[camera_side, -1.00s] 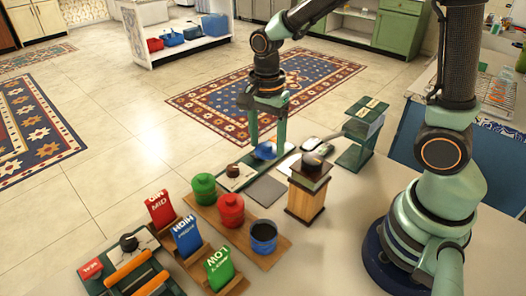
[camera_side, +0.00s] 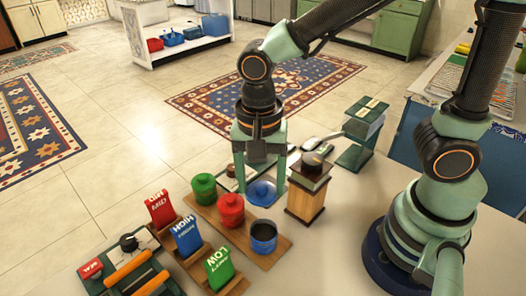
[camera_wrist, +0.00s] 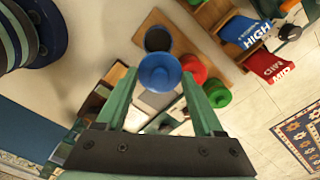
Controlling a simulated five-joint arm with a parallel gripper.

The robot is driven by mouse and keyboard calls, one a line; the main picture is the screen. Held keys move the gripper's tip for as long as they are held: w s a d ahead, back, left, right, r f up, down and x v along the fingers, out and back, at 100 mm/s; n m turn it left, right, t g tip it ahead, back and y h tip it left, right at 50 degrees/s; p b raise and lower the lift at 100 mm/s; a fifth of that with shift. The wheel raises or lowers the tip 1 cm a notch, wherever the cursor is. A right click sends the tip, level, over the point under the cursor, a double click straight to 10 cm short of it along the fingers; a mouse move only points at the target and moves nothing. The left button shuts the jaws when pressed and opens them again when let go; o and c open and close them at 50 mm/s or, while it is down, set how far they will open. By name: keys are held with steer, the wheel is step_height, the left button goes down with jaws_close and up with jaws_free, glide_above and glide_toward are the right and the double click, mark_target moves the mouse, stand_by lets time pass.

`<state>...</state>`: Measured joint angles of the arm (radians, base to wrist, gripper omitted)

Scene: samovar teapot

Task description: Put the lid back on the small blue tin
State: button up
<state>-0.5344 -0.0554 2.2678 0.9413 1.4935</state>
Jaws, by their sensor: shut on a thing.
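The small blue tin (camera_side: 263,238) stands open at the right end of a wooden board, its dark inside showing. My gripper (camera_side: 262,190) is shut on the blue lid (camera_side: 263,193) and holds it above and behind the tin, apart from it. In the wrist view the lid (camera_wrist: 160,72) sits between the tips of my gripper (camera_wrist: 160,80), and the open tin (camera_wrist: 158,39) shows just beyond it.
A red tin (camera_side: 231,211) and a green tin (camera_side: 204,189), both lidded, stand beside the blue tin on the board (camera_side: 279,240). A wooden box with a dark top (camera_side: 307,193) stands close on the right. Red, blue and green labelled cards (camera_side: 187,235) stand at the left.

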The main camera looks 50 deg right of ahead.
steer(key=shift+s+a+f+n, duration=0.2)
steer(key=shift+s+a+f, duration=0.05)
steer(key=shift+s, duration=0.15)
steer(key=shift+s+a+f+n, duration=0.2)
steer(key=shift+s+a+f, duration=0.05)
steer(key=shift+s, duration=0.15)
steer(key=shift+f, duration=3.15)
steer(key=shift+f, duration=0.15)
steer(key=o, duration=1.3)
steer(key=shift+r, duration=3.5)
